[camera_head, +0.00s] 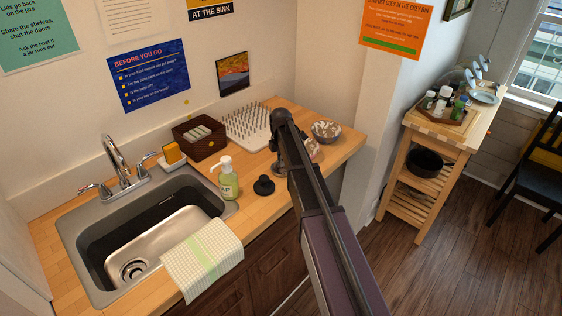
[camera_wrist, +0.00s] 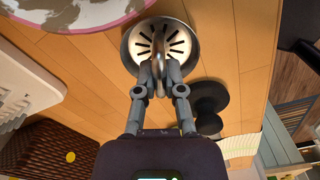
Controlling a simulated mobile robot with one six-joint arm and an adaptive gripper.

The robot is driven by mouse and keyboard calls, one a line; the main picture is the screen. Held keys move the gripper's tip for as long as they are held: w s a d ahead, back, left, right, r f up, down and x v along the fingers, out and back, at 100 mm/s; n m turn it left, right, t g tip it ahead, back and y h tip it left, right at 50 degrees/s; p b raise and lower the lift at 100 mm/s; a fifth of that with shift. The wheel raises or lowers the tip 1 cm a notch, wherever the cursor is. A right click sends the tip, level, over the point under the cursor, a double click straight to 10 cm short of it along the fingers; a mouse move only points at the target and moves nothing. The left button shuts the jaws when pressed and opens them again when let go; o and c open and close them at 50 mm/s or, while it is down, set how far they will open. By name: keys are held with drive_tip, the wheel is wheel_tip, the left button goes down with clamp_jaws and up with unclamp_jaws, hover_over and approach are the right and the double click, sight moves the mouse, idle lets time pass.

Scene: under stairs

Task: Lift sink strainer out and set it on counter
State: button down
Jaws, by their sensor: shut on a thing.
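The sink strainer (camera_wrist: 160,50) is a round metal dish with dark radial slots and a raised central grip. In the wrist view my gripper (camera_wrist: 155,75) is shut on that grip, with the strainer over the wooden counter (camera_wrist: 232,60). I cannot tell whether the strainer touches the wood. In the head view my gripper (camera_head: 279,172) points down over the counter (camera_head: 245,195), right of the sink; the strainer is not clearly visible there, near my arm. The steel sink (camera_head: 160,245) is at the left, with a round drain (camera_head: 133,268) in its basin.
A black stopper (camera_head: 264,186) stands close beside the strainer. A soap bottle (camera_head: 228,180), brown basket (camera_head: 199,138), white peg rack (camera_head: 246,124) and filled bowl (camera_head: 326,131) surround my gripper. A towel (camera_head: 203,262) hangs over the front edge. A pink-patterned round thing (camera_wrist: 80,12) lies near the strainer.

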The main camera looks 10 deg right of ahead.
drive_tip(key=c, duration=0.7)
unclamp_jaws()
drive_tip(key=shift+o, duration=0.2)
drive_tip(key=o, duration=0.5)
drive_tip(key=shift+c, duration=0.2)
drive_tip(key=shift+r, duration=0.25)
drive_tip(key=shift+r+p, duration=3.75)
drive_tip(key=shift+p, duration=0.3)
